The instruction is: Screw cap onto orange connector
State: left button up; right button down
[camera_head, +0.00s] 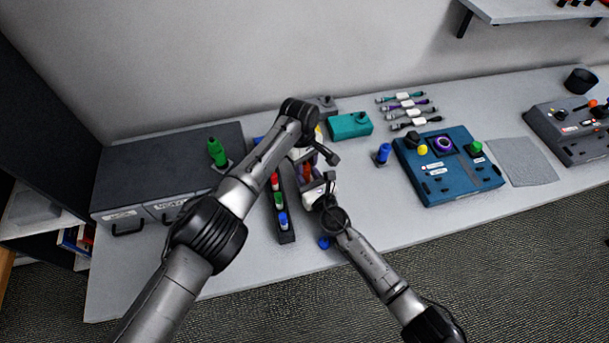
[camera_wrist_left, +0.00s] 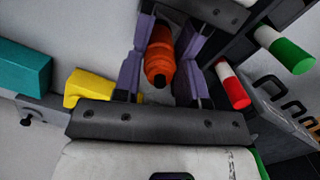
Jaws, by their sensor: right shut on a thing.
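An orange cylindrical part (camera_wrist_left: 160,55), taken to be the orange connector, shows in the left wrist view, with a narrower stepped end and dark tip facing my left palm. It also shows small in the head view (camera_head: 307,171). My right gripper (camera_head: 312,178), coming from the opposite side, is shut on it. My left gripper (camera_wrist_left: 160,92) has its purple fingers spread apart, one on each side of the orange part, with gaps visible. I cannot make out a separate cap; whether one is fitted is unclear.
A dark rack (camera_head: 286,226) with red, green and blue-tipped parts stands close beside the grippers. A yellow part (camera_wrist_left: 88,86) and a teal box (camera_head: 350,126) are nearby. A green connector (camera_head: 217,152) stands at left; a blue panel box (camera_head: 448,165) at right.

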pick_arm(q)
jog(key=c, duration=0.6)
jog(key=o, duration=1)
jog(key=shift+r, duration=2.25)
jog(key=shift+c, duration=0.3)
notch_tip(320, 180, up, 8)
jog(key=t, duration=0.1)
jog(key=shift+r+m+y, duration=0.2)
jog(key=shift+m+y, duration=0.1)
jog(key=shift+y, duration=0.1)
